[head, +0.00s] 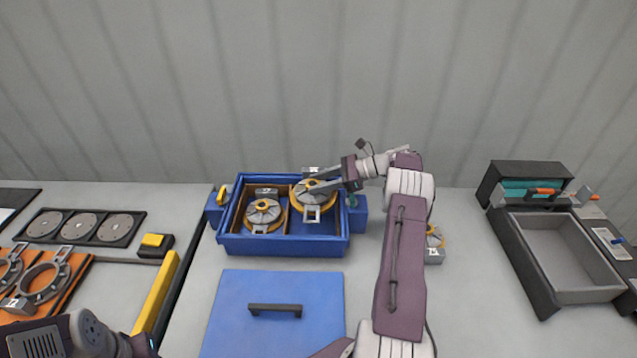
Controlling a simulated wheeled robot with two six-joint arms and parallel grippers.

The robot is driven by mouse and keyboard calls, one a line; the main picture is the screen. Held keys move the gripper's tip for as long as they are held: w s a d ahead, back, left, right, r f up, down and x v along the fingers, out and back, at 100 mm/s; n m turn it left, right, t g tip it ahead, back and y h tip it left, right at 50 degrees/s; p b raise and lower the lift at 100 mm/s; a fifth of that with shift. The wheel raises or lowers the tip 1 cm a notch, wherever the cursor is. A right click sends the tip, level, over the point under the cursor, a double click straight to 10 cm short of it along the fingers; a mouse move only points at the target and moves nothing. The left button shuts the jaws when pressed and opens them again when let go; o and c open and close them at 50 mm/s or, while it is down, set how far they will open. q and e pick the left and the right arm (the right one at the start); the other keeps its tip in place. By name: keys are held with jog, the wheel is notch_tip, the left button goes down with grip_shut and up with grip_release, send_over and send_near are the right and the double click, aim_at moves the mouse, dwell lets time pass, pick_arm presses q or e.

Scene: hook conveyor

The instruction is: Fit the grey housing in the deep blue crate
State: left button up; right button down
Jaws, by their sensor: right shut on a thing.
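The deep blue crate (283,246) stands at the back middle of the table, open, with a divider making two compartments. A round grey housing with a yellow ring (263,214) sits in its left compartment. A similar grey housing (313,200) is at the right compartment. My right gripper (312,186) reaches over the crate's right wall and is shut on this right housing. The fingers cover part of it, and I cannot tell whether it rests on the floor. My left gripper is out of view.
A blue lid with a dark handle (275,309) lies in front of the crate. Another grey and yellow part (434,243) is partly hidden behind my right arm. A grey bin (565,255) stands right; a rack of discs (83,227) and a yellow bar (156,305) lie left.

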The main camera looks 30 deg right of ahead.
jog(key=shift+s+d, duration=0.1)
jog(key=shift+f, duration=0.2)
dwell(0.6)
jog(key=shift+p, duration=0.4)
jog(key=shift+f+b, duration=0.55)
jog(key=shift+f, duration=0.5)
dwell(0.3)
jog(key=shift+r+p, duration=1.5)
jog(key=shift+r, duration=0.3)
